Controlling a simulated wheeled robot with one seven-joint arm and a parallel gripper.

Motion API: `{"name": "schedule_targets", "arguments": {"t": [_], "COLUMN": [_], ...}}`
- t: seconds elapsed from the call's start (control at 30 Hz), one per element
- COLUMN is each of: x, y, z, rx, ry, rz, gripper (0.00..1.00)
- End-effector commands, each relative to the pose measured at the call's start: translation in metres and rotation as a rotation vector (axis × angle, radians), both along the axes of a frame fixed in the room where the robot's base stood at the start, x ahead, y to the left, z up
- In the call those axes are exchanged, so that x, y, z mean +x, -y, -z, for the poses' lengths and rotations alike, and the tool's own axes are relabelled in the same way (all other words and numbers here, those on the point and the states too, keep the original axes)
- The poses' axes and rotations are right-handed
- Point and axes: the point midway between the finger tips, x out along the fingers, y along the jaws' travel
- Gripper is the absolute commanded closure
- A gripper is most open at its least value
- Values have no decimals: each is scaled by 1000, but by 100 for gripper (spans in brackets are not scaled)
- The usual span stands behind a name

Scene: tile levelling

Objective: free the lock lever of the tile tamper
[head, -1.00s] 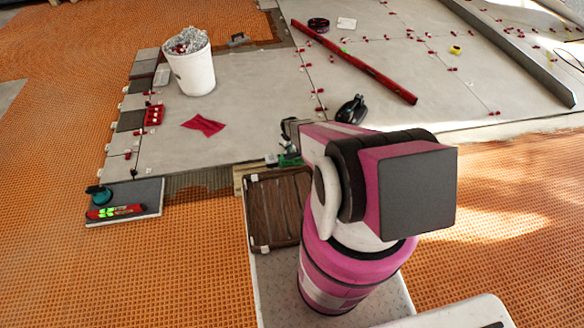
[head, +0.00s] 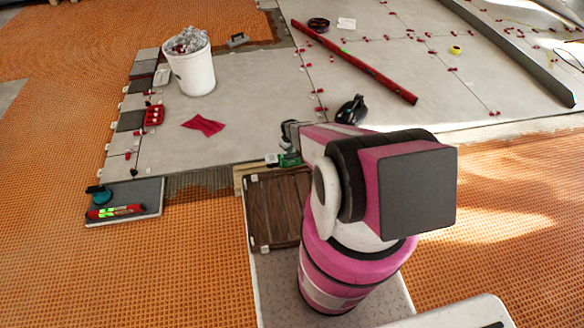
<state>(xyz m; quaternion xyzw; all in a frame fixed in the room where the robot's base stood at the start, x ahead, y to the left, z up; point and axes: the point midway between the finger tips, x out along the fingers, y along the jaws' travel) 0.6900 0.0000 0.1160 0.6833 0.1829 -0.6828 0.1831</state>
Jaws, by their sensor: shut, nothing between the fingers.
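My gripper (head: 287,146) is at the far end of my pink and white arm, at the tile edge. It is shut and empty, and its fingers are small and partly hidden by the arm. Just below it is a small green and dark tool (head: 287,160), which may be the tile tamper. It lies by a pale wooden strip, and I cannot make out its lock lever or whether my fingers touch it. A teal-topped tool (head: 98,194) sits on a loose grey tile at the left. A black tool (head: 351,110) stands on the tiles right of my gripper.
A white bucket (head: 193,72), a red cloth (head: 203,124) and a red clip box (head: 154,115) are on the tiles. A long red level (head: 352,62) lies diagonally. A brown wood-look panel (head: 275,210) lies near my arm. Orange matting (head: 190,275) is clear at the left.

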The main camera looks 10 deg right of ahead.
Motion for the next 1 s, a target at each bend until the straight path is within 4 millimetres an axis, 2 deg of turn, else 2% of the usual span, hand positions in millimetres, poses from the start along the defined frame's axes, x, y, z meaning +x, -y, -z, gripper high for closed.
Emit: {"name": "schedule_targets", "arguments": {"t": [1.0], "x": [0], "y": [0], "z": [14], "rx": [0], "ry": [-1], "rz": [0], "gripper": [100]}}
